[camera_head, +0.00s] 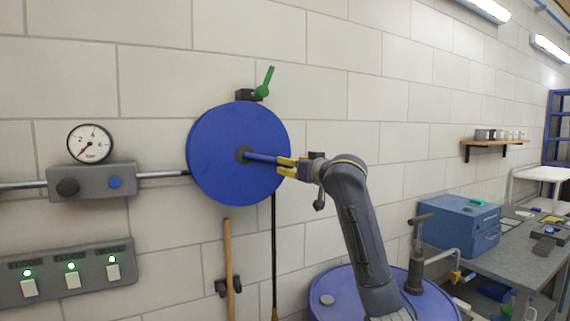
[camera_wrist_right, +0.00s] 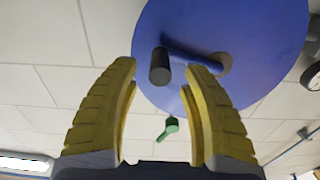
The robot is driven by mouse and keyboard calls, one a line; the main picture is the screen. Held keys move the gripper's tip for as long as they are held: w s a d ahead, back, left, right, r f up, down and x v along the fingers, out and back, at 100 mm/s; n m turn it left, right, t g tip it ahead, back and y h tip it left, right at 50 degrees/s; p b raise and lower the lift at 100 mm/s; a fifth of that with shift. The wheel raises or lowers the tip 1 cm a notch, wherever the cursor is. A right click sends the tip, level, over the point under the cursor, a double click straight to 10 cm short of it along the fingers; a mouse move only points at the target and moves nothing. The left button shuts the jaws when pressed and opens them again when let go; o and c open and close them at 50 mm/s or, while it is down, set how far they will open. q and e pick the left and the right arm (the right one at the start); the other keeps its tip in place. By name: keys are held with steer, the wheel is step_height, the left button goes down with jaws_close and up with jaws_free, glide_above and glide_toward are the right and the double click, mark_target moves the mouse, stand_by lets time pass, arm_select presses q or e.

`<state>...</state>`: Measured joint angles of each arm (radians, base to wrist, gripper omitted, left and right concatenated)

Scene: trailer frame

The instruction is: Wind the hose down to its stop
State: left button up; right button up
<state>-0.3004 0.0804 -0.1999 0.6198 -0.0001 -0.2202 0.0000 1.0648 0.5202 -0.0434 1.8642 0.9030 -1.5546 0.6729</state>
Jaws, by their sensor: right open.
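A round blue hose reel (camera_head: 225,150) is mounted on the wall; it fills the top of the right wrist view (camera_wrist_right: 270,40). A blue crank arm (camera_head: 262,158) runs from its dark hub; in the right wrist view it ends in a dark cylindrical handle (camera_wrist_right: 160,66). My right gripper (camera_head: 283,167) is open at the crank's outer end. In the wrist view the handle shows between its yellow fingertips (camera_wrist_right: 163,68), with gaps on both sides; I cannot tell whether it lies within their reach. A dark hose (camera_head: 274,250) hangs below the reel. My left gripper is out of view.
A green lever (camera_head: 265,82) sits above the reel. A pressure gauge (camera_head: 90,144) and switch panel (camera_head: 70,272) are at left. A wooden handle (camera_head: 228,265) hangs below. A blue drum (camera_head: 335,300), blue toolbox (camera_head: 450,222) and workbench (camera_head: 510,265) stand at right.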

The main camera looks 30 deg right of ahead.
steer(key=shift+w, duration=2.55)
steer(key=shift+c, duration=0.3)
jaws_close()
